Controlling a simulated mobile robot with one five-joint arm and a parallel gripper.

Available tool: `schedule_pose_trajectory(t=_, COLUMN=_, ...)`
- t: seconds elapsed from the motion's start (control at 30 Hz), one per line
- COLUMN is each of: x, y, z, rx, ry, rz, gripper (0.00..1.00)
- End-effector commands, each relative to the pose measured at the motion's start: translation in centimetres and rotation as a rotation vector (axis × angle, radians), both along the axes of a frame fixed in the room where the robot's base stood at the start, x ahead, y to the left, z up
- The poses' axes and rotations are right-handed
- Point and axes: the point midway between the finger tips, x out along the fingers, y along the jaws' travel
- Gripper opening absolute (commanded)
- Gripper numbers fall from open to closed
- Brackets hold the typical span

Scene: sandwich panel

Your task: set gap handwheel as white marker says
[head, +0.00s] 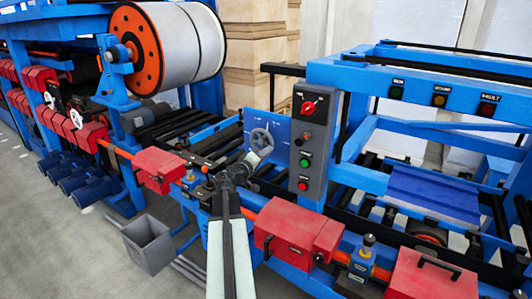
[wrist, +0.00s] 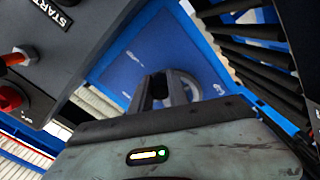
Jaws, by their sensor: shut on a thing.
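The gap handwheel (head: 261,141) is a grey spoked wheel on a blue panel (head: 283,133), left of the grey control box. My gripper (head: 256,155) reaches up to its lower rim. In the wrist view, my gripper's dark fingers (wrist: 160,91) are shut on the rim of the handwheel (wrist: 182,90), which is partly hidden behind them. Small white marks (wrist: 132,55) show on the blue panel around the wheel, but they are too small to read. I cannot tell which one is the white marker or how the wheel is turned relative to it.
The grey control box (head: 314,135) with a red knob and buttons stands close to the right of the wheel. Black rollers (wrist: 262,70) lie right of the panel in the wrist view. Red housings (head: 298,232) line the machine's front. A grey bin (head: 149,243) stands on the floor.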

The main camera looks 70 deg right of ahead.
Motion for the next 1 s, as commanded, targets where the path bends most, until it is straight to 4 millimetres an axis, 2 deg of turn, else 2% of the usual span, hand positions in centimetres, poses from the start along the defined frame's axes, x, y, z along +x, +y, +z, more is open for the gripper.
schedule_pose_trajectory(t=0.5, x=-0.4, y=0.1, z=2.4, rx=0.111, ry=0.428, rz=-0.001, gripper=0.00)
schedule_pose_trajectory(t=1.0, x=-0.2, y=0.0, z=3.1, rx=0.157, ry=0.602, rz=0.000, gripper=0.00)
